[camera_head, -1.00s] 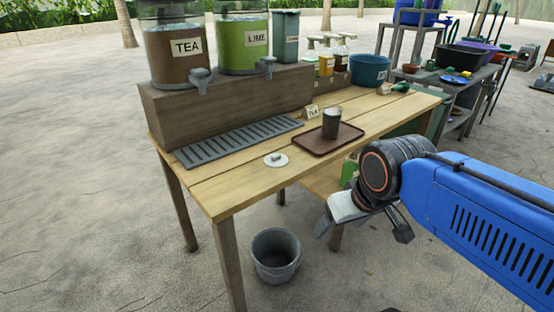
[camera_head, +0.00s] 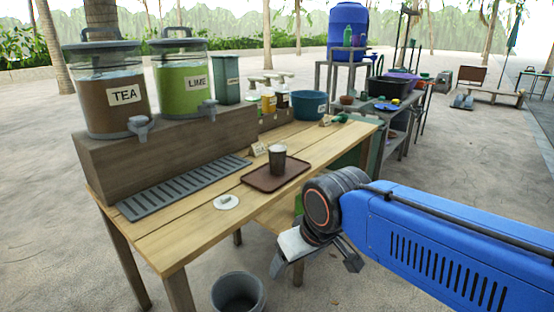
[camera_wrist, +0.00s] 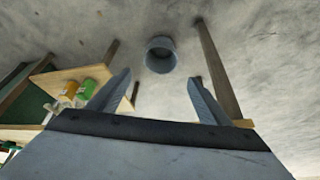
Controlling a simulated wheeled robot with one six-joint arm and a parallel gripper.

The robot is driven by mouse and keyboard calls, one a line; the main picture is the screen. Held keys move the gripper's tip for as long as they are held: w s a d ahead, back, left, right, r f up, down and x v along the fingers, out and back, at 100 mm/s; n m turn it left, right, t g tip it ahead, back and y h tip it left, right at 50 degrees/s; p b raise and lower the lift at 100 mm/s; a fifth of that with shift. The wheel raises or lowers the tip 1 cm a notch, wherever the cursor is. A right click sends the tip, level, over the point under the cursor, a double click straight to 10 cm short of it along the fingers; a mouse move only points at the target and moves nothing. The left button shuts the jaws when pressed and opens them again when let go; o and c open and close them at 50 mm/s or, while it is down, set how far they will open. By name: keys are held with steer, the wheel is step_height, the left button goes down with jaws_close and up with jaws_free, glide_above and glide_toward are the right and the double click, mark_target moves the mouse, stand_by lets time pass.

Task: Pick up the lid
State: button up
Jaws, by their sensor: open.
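The lid (camera_head: 227,202) is a small white disc with a knob, lying flat on the wooden table (camera_head: 160,240) near its front edge. It lies between the grey drip grate and the brown tray. My gripper (camera_head: 312,268) is in front of the table, to the right of the lid and apart from it. In the wrist view my gripper (camera_wrist: 155,95) has its two fingers spread wide with nothing between them. The lid does not show in the wrist view.
A brown tray (camera_head: 262,183) with a dark cup (camera_head: 277,160) stands right of the lid. Behind are the grate (camera_head: 185,188), the tea dispenser (camera_head: 110,95) and the lime dispenser (camera_head: 183,85). A bucket (camera_head: 238,292) stands on the floor; it also shows in the wrist view (camera_wrist: 160,60).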

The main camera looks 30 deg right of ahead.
steer(key=c, duration=0.4)
steer(key=shift+w+r, duration=0.25)
steer(key=shift+r, duration=0.1)
steer(key=c, duration=0.6)
steer(key=shift+o, duration=0.2)
steer(key=w+a+r+m+g, duration=0.2)
steer(key=w+r+m, duration=0.35)
steer(key=w, duration=0.45)
steer(key=w+a+r+m+g, duration=0.15)
steer(key=w+r+m, duration=0.25)
steer(key=w+r, duration=0.5)
steer(key=w+a+r+m+g, duration=0.15)
steer(key=w+r+m, duration=0.35)
steer(key=w, duration=0.7)
glide_above(225, 195)
steer(key=shift+n, duration=0.25)
steer(key=f, duration=1.2)
steer(key=shift+s+a+f, duration=0.15)
steer(key=shift+a+f, duration=0.1)
steer(key=shift+f, duration=0.05)
steer(key=shift+d+f, duration=0.2)
steer(key=shift+f, duration=1.1)
steer(key=shift+d+f, duration=0.15)
steer(key=shift+f, duration=1.15)
